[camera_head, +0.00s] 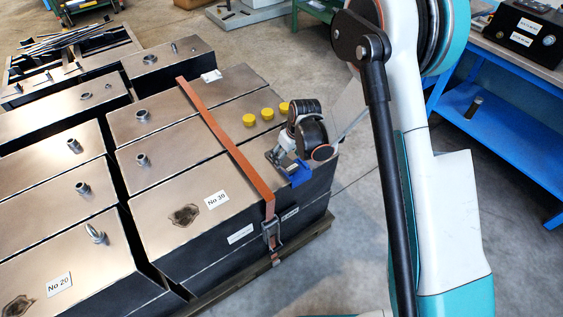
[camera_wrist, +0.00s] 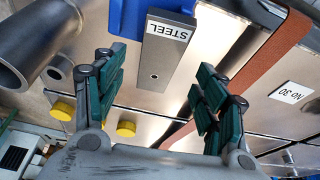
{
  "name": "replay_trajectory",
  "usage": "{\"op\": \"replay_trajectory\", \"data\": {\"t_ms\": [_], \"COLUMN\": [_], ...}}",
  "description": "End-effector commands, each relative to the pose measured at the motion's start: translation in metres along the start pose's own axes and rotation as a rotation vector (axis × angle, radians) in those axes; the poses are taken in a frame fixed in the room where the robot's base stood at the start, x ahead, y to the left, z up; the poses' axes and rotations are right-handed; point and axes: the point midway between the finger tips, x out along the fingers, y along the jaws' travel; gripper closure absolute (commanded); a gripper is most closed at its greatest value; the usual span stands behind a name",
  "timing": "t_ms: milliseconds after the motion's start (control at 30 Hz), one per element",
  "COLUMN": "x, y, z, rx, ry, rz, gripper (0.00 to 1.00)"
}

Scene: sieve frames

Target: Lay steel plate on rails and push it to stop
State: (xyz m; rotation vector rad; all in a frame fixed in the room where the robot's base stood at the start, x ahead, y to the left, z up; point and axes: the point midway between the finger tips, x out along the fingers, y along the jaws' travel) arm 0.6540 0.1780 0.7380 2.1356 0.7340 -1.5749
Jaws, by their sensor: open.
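A grey bar labelled STEEL (camera_wrist: 158,72), with a small hole, shows in the wrist view. Its labelled end adjoins a blue part (camera_wrist: 132,18); that blue part also shows in the head view (camera_head: 299,176), at the near right of the strapped blocks. My gripper (camera_wrist: 162,72) is open, with its green-padded fingers on either side of the bar and apart from it. In the head view my wrist hides most of the gripper and bar. I cannot make out rails or a stop.
Metal-topped blocks fill the left, with an orange strap (camera_head: 226,145) across them. Yellow caps (camera_head: 249,120) and a No 30 label (camera_head: 217,199) lie near the gripper. A metal tube (camera_wrist: 42,50) shows in the wrist view. A blue bench (camera_head: 495,105) stands right; floor between is open.

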Motion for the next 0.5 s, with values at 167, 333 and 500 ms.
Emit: {"op": "replay_trajectory", "data": {"t_ms": [167,333,500], "x": [0.022,0.046,0.049], "y": [0.001,0.001,0.001], "z": [-0.005,-0.008,-0.009], "rx": [0.000,0.001,0.001], "ry": [0.000,0.000,0.000], "rz": [0.000,0.000,0.000], "gripper": [0.35,0.35,0.35]}}
